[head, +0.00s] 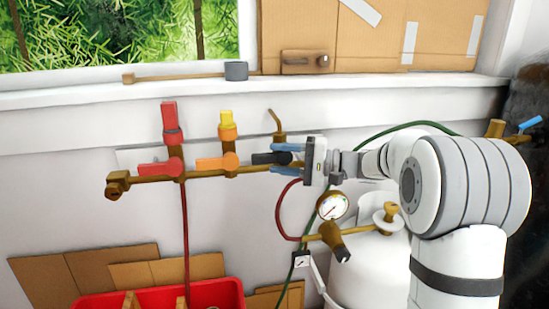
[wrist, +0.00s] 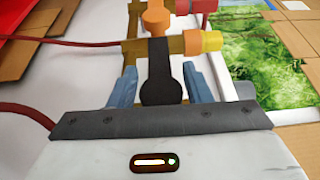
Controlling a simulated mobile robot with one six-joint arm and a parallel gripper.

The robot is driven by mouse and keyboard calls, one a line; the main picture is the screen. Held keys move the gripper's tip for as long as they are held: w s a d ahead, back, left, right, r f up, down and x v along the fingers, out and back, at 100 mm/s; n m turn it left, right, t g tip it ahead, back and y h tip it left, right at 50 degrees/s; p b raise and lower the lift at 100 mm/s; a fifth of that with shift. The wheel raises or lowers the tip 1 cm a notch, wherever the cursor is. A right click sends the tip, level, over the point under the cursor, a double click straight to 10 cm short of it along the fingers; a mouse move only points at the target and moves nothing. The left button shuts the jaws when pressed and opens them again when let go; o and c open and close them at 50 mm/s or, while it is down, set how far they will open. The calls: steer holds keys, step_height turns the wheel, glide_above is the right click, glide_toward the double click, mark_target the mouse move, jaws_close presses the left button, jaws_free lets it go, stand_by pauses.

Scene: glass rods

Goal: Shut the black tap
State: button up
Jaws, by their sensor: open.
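The black tap has a flat black lever with a rounded end (wrist: 160,75), seen large in the wrist view. In the head view the black lever (head: 266,158) sits at the right end of the brass pipe (head: 146,180), pointing roughly along it. My gripper (head: 287,158) comes from the right with its blue fingers spread. In the wrist view my gripper (wrist: 160,85) has one finger on each side of the lever's rounded end, with a visible gap on both sides. The tap's body is partly hidden by the lever and my gripper.
A red tap (head: 153,169) and an orange tap (head: 212,163) stand left on the same pipe. A white gas cylinder (head: 370,265) with a pressure gauge (head: 332,207) stands below my arm. A red hose (head: 281,217) and a green hose run close by. A red crate (head: 215,294) is below.

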steer(key=d, duration=0.6)
steer(key=shift+s+f+p, duration=0.1)
steer(key=shift+s+p, duration=0.3)
steer(key=shift+a, duration=0.1)
steer(key=s+r+g+h+p, duration=0.1)
steer(key=s+r+h+p, duration=0.2)
steer(key=s+h+p, duration=0.35)
steer(key=s+r+g+h+p, duration=0.1)
steer(key=s+r+h+p, duration=0.15)
steer(key=s+p, duration=0.65)
steer(key=s+d+r+n+t+h+p, duration=0.1)
steer(key=s+d+r+h+p, duration=0.3)
steer(key=s+d+h+p, duration=0.5)
steer(key=s+d+t, duration=0.1)
steer(key=s+d, duration=0.1)
steer(key=s, duration=0.2)
steer(key=shift+s+n, duration=0.3)
